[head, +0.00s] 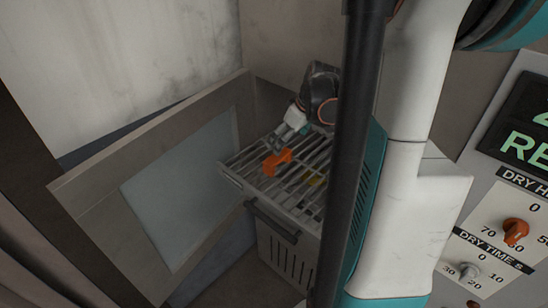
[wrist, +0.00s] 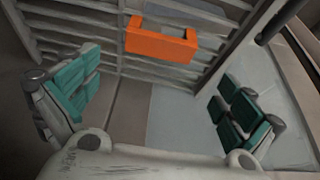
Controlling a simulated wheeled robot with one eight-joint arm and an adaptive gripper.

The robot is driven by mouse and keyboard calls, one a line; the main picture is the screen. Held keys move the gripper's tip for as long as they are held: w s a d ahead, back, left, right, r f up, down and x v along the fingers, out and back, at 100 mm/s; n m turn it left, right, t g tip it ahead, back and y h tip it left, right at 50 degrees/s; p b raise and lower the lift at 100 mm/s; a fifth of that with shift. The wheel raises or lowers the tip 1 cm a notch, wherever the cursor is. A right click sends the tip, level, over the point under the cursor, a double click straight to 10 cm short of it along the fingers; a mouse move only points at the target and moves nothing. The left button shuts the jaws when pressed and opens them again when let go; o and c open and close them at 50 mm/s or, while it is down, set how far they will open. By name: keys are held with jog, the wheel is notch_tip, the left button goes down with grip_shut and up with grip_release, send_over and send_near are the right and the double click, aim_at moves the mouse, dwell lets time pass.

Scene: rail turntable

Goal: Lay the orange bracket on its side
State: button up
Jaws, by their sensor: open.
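The orange bracket (head: 276,162) sits on a slatted metal rack (head: 233,179) near its left edge in the head view. In the wrist view the bracket (wrist: 161,42) lies at the top middle, with a notch in its upper edge. My gripper (head: 278,140) is just behind and above the bracket in the head view. In the wrist view its teal-padded fingers (wrist: 158,108) are spread wide with nothing between them. The bracket is beyond the fingertips, and I see no contact.
An open framed door (head: 180,180) stands left of the rack. A dark handle (head: 272,222) and a vented panel are below the rack front. A control panel with knobs (head: 515,231) is at the right.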

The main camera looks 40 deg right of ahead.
send_over(282, 158)
notch_tip(282, 158, down, 4)
jog(key=shift+s+f, duration=0.1)
jog(key=shift+f, duration=0.1)
jog(key=shift+b+x, duration=0.4)
jog(key=shift+x, duration=2.65)
jog(key=shift+s+a+f, duration=0.1)
jog(key=shift+s, duration=0.1)
jog(key=c, duration=1)
